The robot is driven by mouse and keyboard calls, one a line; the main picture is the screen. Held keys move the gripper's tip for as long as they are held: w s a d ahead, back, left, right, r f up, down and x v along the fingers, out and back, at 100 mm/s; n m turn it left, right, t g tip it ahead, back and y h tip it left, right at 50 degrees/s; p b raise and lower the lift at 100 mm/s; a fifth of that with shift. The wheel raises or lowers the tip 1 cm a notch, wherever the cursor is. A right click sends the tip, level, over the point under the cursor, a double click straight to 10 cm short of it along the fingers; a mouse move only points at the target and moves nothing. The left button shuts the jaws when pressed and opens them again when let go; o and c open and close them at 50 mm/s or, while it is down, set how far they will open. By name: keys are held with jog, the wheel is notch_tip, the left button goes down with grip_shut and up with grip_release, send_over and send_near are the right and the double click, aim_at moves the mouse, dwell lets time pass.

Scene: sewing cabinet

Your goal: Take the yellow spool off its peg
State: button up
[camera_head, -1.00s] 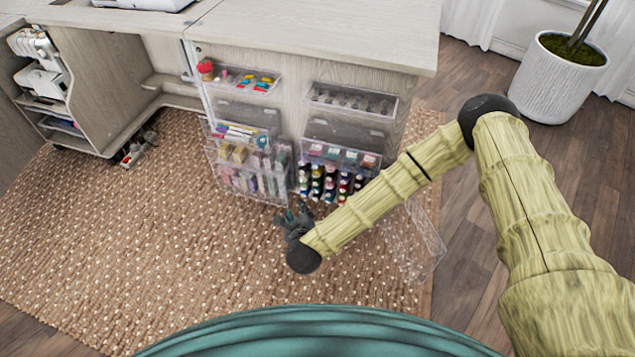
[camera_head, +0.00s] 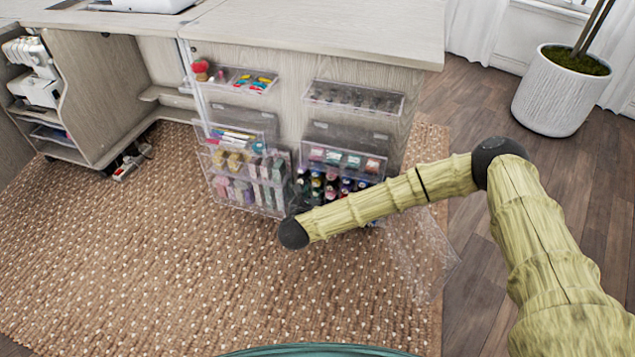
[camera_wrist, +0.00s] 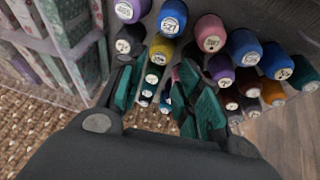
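A yellow-olive spool (camera_wrist: 161,50) shows end-on in the wrist view, among several other spools on the rack. My gripper (camera_wrist: 157,78) is open, with its teal-padded fingers spread on either side just below that spool in the picture. I see nothing held between them. I cannot tell whether a finger touches a spool. In the head view the spool rack (camera_head: 335,187) is low on the cabinet side. There my arm's dark wrist joint is in front of the rack's lower left, and my gripper is hidden. I cannot pick out the yellow spool in that view.
Blue (camera_wrist: 172,18), pink (camera_wrist: 211,33) and other spools crowd around the yellow one. Clear bins with boxes (camera_head: 245,190) adjoin the rack on the left. A clear panel (camera_head: 418,255) stands out at right. The woven rug (camera_head: 190,270) in front is mostly clear.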

aim_at(316, 185)
jog(key=shift+r+b+x, duration=0.2)
jog(key=shift+b+x, duration=1.15)
jog(key=shift+x, duration=1.4)
jog(key=shift+w, duration=0.1)
jog(key=c, duration=0.4)
